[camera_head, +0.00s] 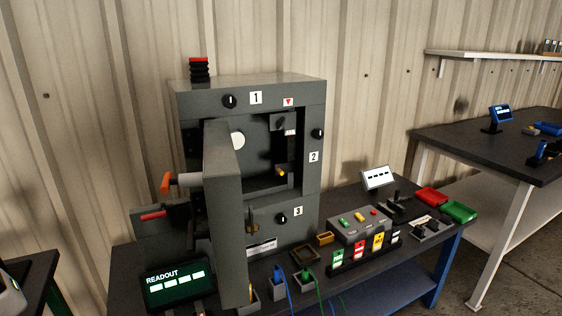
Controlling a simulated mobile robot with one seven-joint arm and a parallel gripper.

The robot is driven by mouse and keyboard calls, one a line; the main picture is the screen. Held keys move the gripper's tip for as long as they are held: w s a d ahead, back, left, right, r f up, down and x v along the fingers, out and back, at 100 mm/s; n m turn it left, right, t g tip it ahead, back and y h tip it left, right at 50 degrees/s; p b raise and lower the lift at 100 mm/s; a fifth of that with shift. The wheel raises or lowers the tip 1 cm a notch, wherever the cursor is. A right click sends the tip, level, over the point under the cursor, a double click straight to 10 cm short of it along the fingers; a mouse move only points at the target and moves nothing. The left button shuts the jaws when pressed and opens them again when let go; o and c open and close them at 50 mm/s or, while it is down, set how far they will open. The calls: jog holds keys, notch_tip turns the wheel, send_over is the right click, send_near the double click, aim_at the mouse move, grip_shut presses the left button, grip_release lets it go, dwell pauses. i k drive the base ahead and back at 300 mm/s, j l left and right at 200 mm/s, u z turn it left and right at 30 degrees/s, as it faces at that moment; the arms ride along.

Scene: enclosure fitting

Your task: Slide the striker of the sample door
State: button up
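A grey enclosure (250,90) stands on a dark bench. Its tall grey door (228,215) is swung open towards me and seen nearly edge-on. An orange handle (166,183) on a pale shaft sticks out on the door's left side. Behind the door is a dark opening with a white disc (238,140). On the opening's right side is a small bracket with a yellow-orange tip (281,173), and a dark fitting (280,121) sits above it. I cannot tell which of these is the striker. My gripper is not in view.
Numbered labels and black knobs mark the enclosure front. A red-tipped lever (153,216) juts out left. A readout screen (175,285), cabled plugs (306,280), a button box (359,224) and red and green trays (459,212) crowd the bench. Another table (480,140) stands right.

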aim_at(282, 169)
jog(key=i+l, duration=0.2)
jog(key=l, duration=0.2)
jog(key=i+l+z, duration=0.15)
jog(key=l, duration=0.25)
jog(key=i+l, duration=0.25)
jog(key=i+j, duration=0.25)
jog(key=j, duration=0.2)
jog(key=z, duration=0.05)
